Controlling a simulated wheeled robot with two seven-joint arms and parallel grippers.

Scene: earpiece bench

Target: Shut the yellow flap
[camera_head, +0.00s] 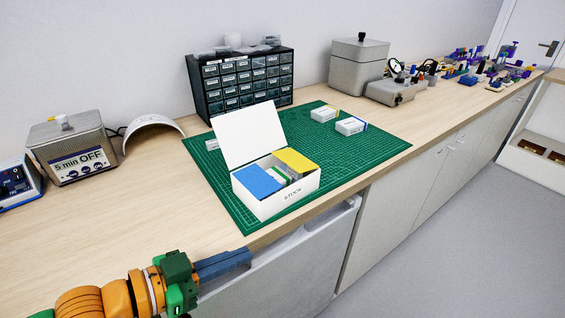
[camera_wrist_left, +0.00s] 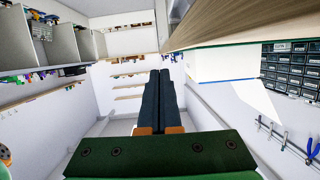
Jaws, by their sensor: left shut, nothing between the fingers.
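A white box (camera_head: 291,199) marked STOCK stands on the green mat (camera_head: 371,152), its tall white lid (camera_head: 249,135) upright at the back left. A yellow panel (camera_head: 296,160), which looks like the yellow flap, lies over the right part of the box; I cannot tell whether it is fully down. A blue panel (camera_head: 258,181) covers the left part, with green and white items between. My left gripper (camera_head: 248,256) is shut and empty by the bench's front edge, in front of the box and apart from it. Its fingers also show in the left wrist view (camera_wrist_left: 158,76). My right gripper is out of view.
Two small white cartons (camera_head: 350,126) (camera_head: 324,114) lie on the mat behind the box. A black drawer cabinet (camera_head: 242,82) stands against the wall. An ultrasonic cleaner (camera_head: 72,147) stands at the left.

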